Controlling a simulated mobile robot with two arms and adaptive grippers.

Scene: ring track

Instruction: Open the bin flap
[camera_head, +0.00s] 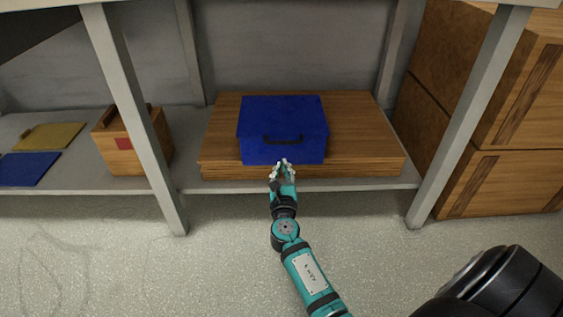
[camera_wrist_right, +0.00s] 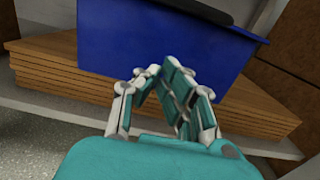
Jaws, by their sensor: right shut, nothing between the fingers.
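A blue bin (camera_head: 283,111) with a dark handle (camera_head: 282,140) on its front sits on a wooden board stack (camera_head: 370,140) on the low shelf. Its flap looks closed in the head view. My right gripper (camera_head: 282,163) is shut and empty, just in front of the bin's lower front edge, below the handle. In the right wrist view the gripper (camera_wrist_right: 152,75) is in front of the blue bin's face (camera_wrist_right: 120,45); I cannot tell if it touches. My left gripper is not in view.
Grey shelf posts stand left (camera_head: 135,120) and right (camera_head: 470,115) of the bin. A wooden box (camera_head: 125,155) and flat yellow (camera_head: 55,136) and blue (camera_head: 28,168) pieces lie left. Wooden crates (camera_head: 515,120) are stacked right. The floor in front is clear.

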